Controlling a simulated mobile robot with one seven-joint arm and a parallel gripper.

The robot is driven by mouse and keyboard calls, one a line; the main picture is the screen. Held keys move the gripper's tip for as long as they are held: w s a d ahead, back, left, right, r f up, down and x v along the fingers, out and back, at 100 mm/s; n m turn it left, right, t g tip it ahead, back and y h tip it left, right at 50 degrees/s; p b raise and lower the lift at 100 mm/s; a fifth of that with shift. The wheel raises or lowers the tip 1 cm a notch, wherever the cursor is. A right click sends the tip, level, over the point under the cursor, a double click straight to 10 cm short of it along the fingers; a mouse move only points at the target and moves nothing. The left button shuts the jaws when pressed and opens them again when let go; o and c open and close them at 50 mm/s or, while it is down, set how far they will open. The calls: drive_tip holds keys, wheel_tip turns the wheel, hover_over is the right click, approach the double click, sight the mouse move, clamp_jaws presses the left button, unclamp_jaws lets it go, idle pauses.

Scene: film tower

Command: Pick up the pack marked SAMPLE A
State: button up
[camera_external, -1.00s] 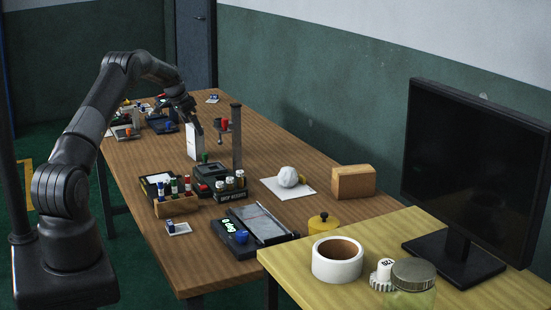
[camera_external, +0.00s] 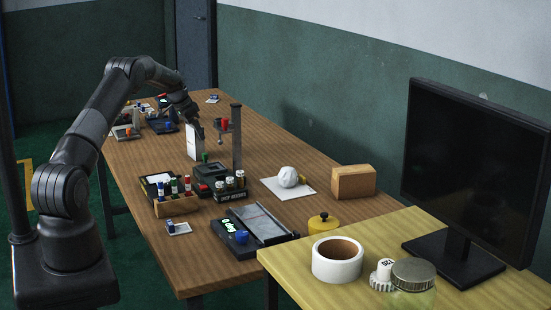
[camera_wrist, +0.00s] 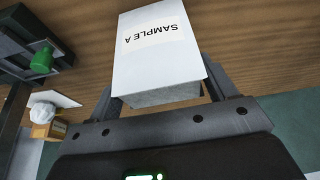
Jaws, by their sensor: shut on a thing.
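The white pack marked SAMPLE A (camera_wrist: 158,50) is between the two fingers of my gripper (camera_wrist: 160,90) in the wrist view, its label facing the camera. The fingers touch its sides and my gripper is shut on it. In the external view the pack (camera_external: 193,142) is upright over the brown table, below my gripper (camera_external: 194,120). I cannot tell there whether its bottom edge touches the table.
Just right of the pack stand a dark post (camera_external: 236,138) and a dark device (camera_external: 211,172) with a green knob (camera_external: 205,157). A rack of vials (camera_external: 176,204), a crumpled white ball (camera_external: 288,177) and a wooden block (camera_external: 353,182) are nearer the camera. Bare table lies left of the pack.

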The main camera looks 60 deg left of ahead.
drive_tip(key=shift+c, duration=1.2)
drive_tip(key=shift+r, duration=0.1)
